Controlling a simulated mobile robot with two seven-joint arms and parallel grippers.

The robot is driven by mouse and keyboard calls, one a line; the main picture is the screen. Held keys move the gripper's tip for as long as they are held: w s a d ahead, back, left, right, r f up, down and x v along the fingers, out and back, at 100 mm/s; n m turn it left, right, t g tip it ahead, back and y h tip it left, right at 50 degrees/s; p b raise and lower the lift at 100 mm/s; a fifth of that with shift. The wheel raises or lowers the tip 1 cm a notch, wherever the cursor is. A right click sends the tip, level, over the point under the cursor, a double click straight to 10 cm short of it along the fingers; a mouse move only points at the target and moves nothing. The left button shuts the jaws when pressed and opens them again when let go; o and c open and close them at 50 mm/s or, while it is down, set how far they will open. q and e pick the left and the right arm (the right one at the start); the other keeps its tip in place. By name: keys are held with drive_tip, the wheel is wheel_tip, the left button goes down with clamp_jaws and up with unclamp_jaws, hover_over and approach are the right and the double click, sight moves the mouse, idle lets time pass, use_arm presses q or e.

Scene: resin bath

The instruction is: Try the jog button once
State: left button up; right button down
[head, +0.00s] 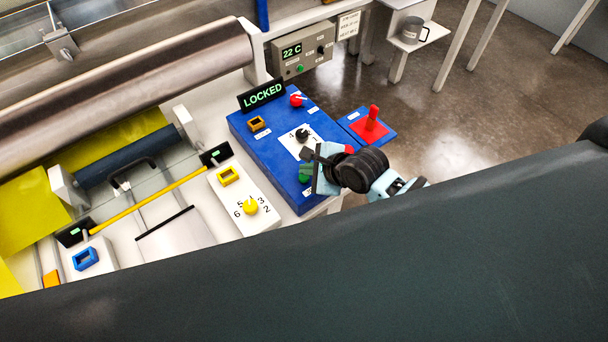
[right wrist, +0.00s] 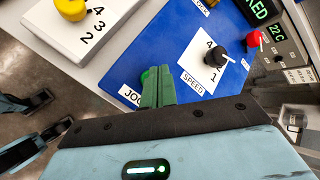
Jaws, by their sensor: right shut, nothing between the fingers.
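The jog button is a green round button (right wrist: 148,75) beside the JOG label on the blue panel (head: 262,140). In the right wrist view it is mostly hidden behind my fingers. My right gripper (head: 306,169) is at the panel's near right end, over the button. Its green fingers, also in the right wrist view (right wrist: 158,88), are shut together with nothing between them. The fingertips are at or very near the button; I cannot tell whether they touch or press it.
The speed knob (head: 302,134), a red knob (head: 296,99) and a LOCKED sign (head: 263,95) are farther along the panel. A red lever (head: 373,117) stands to the right. A white plate with a yellow knob (head: 250,206) is to the left. Rollers (head: 130,85) lie beyond.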

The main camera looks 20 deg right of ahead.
sight(308, 179)
use_arm(q)
drive_tip(key=shift+w+d+r, duration=0.1)
drive_tip(key=shift+w+r, duration=0.05)
drive_tip(key=shift+r, duration=0.05)
use_arm(e)
drive_tip(key=shift+f, duration=0.45)
idle(0.3)
